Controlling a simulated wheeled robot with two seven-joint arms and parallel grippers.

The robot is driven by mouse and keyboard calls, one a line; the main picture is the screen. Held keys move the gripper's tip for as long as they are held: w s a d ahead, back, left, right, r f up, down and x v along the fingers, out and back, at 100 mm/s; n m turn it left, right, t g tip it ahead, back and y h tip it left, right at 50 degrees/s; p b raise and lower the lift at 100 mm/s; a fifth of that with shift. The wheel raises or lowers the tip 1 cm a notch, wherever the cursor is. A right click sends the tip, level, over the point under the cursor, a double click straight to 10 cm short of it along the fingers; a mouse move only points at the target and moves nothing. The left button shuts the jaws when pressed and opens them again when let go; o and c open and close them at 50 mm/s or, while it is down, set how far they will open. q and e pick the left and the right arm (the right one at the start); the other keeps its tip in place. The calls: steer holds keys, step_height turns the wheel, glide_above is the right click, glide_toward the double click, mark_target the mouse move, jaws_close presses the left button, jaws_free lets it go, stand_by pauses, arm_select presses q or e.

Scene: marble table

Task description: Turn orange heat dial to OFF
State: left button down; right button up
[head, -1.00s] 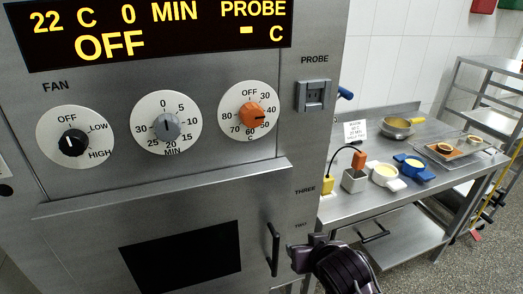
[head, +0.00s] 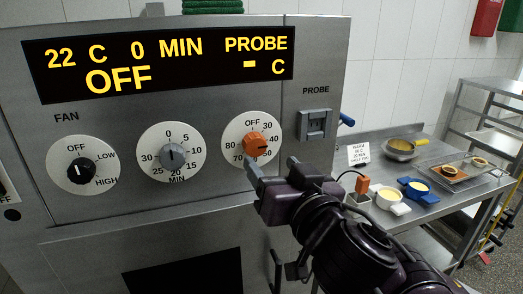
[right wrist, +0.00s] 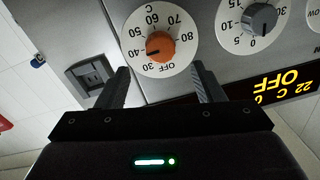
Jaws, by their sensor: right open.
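The orange heat dial (head: 256,144) sits on a white round scale on the oven's steel front, right of the grey minute dial (head: 171,156). Its dark mark points to the right, near 40, not at OFF at the top. The dial also shows in the right wrist view (right wrist: 163,46), turned nearly upside down. My right gripper (head: 273,169) is open and empty, just below and in front of the orange dial. In the right wrist view its two fingers (right wrist: 160,73) point toward the dial, which lies between and beyond their tips. I see no contact. My left gripper is out of view.
The black fan dial (head: 80,169) is at the left, and the lit display (head: 160,62) reads OFF above. A probe socket (head: 315,124) sits right of the orange dial. A steel table (head: 425,205) with pans and a tray stands at the right.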

mark_target(257, 147)
steer(key=x, duration=0.6)
steer(key=shift+w+a+p, duration=0.15)
steer(key=shift+p, duration=0.2)
steer(key=shift+c, duration=0.2)
steer(key=c, duration=0.9)
